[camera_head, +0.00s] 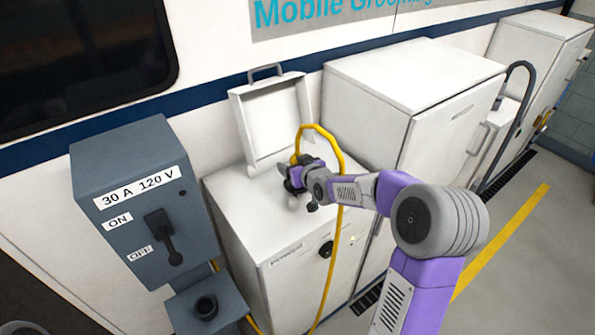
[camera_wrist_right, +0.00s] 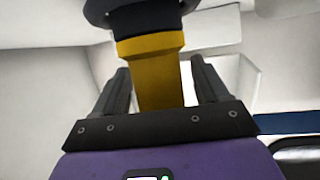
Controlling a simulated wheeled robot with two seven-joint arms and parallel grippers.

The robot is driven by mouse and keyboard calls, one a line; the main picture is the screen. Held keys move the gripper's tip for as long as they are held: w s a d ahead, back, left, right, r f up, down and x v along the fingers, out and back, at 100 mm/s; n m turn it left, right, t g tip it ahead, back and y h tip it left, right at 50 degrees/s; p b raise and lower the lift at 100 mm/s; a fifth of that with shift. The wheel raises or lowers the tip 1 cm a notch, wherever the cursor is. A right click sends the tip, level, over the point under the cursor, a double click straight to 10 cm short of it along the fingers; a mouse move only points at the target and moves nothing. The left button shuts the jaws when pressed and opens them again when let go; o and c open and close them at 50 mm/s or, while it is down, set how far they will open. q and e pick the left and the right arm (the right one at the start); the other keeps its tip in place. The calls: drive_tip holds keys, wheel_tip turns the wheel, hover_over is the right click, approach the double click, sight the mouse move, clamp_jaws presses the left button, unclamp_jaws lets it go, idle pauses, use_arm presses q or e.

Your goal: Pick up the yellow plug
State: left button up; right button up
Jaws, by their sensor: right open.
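The yellow plug (camera_wrist_right: 158,78) shows in the right wrist view, with a wide black collar at its top end. My right gripper (camera_wrist_right: 160,88) is open, with one dark finger on each side of the plug's yellow body. Gaps show between the fingers and the plug. In the head view my right gripper (camera_head: 292,187) is at the white cabinet with the raised lid, and it mostly hides the plug. A yellow cable (camera_head: 342,185) arches up from the gripper and hangs down the cabinet's front. My left gripper is not in view.
The white cabinet (camera_head: 238,215) has an open lid (camera_head: 272,120) behind my gripper. A taller white cabinet (camera_head: 395,85) stands close on the right. A grey switch box (camera_head: 130,190) marked 30 A 120 V stands at left, above a grey socket (camera_head: 206,308). Open floor lies at right.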

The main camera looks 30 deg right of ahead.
drive_tip(key=shift+c, duration=0.2)
drive_tip(key=c, duration=1.2)
wheel_tip(320, 180, up, 12)
drive_tip(key=p, duration=0.2)
drive_tip(key=shift+f+p, duration=0.25)
drive_tip(key=shift+p, duration=0.05)
wheel_tip(320, 180, up, 3)
drive_tip(key=shift+p, duration=1.05)
